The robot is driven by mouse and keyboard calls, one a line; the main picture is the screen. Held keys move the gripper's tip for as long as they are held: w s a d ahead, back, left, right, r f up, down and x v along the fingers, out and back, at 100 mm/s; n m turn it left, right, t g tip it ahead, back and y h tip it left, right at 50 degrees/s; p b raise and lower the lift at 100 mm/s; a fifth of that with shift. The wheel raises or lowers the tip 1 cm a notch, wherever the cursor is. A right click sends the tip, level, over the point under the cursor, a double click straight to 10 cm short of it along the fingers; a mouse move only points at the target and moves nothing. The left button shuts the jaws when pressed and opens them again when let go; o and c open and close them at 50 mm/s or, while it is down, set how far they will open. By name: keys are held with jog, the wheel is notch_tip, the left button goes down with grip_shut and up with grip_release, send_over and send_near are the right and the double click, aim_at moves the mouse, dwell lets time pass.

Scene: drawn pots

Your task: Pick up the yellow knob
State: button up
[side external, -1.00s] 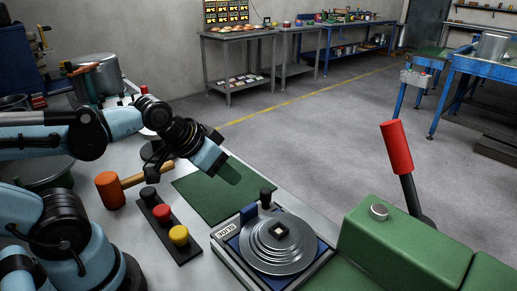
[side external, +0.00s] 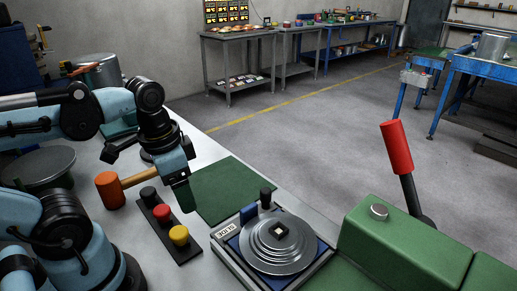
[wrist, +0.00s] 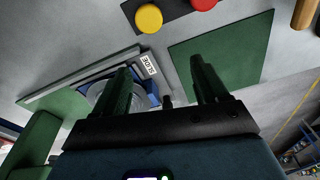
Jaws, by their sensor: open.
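The yellow knob (side external: 179,234) is round and sits at the near end of a black strip (side external: 186,252) on the grey bench. The red knob (side external: 161,213) and a black knob (side external: 148,194) are on the same strip. In the wrist view the yellow knob (wrist: 149,18) is at the top, beyond the fingertips, with the red knob (wrist: 203,4) to its right. My gripper (side external: 183,200) hangs above the bench, pointing down, just right of the strip and apart from the knobs. In the wrist view its two green fingers (wrist: 161,75) are spread, with nothing between them.
A round stepped metal disc (side external: 277,246) on a blue-edged base stands right of the strip. A mallet with an orange head (side external: 109,190) lies left of it. A flat green mat (side external: 235,188) lies behind. A green machine with a red-handled lever (side external: 396,148) is at right.

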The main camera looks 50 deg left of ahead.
aim_at(179, 231)
jog(key=shift+m+g, duration=0.3)
jog(key=shift+g, duration=0.5)
jog(key=shift+s+a+f, duration=0.1)
jog(key=shift+s+f, duration=0.35)
jog(key=shift+f, duration=0.6)
jog(key=shift+s+d+f, duration=0.1)
jog(key=shift+s+f, duration=0.4)
jog(key=shift+f, duration=0.55)
jog(key=shift+s+a+f, duration=0.1)
jog(key=shift+s+f, duration=0.35)
jog(key=shift+f, duration=0.6)
jog(key=shift+w+f, duration=0.15)
jog(key=shift+f, duration=0.7)
jog(key=shift+w+f, duration=0.1)
jog(key=shift+f, duration=1.65)
jog(key=c, duration=1.1)
